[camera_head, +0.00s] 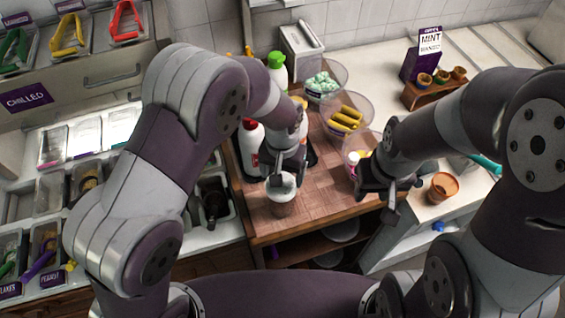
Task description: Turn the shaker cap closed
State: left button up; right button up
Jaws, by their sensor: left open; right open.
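A small pale cup-like container (282,208), which looks like the shaker, stands upright near the front edge of the wooden counter. A grey-white top, which looks like its cap (281,186), shows at its upper end. My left gripper (278,177) points down right at the cap, with its fingers open. I cannot tell whether the fingers touch the cap, and they partly hide it. My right gripper (390,207) is open and empty, over the right edge of the wooden counter, apart from the shaker.
Behind the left gripper stand a white bottle with a red cap (251,143) and a green-capped bottle (277,72). Clear bowls hold mint-green pieces (322,83) and yellow pieces (345,118). An orange-brown cup (440,187) stands at right. The wood (325,200) between the grippers is clear.

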pick_arm(q)
notch_tip(320, 180, up, 11)
jog(key=b, duration=0.2)
pick_arm(e)
notch_tip(320, 180, down, 2)
jog(key=shift+f, duration=0.25)
pick_arm(q)
jog(key=shift+r, duration=0.1)
pick_arm(e)
jog(key=shift+c, duration=0.4)
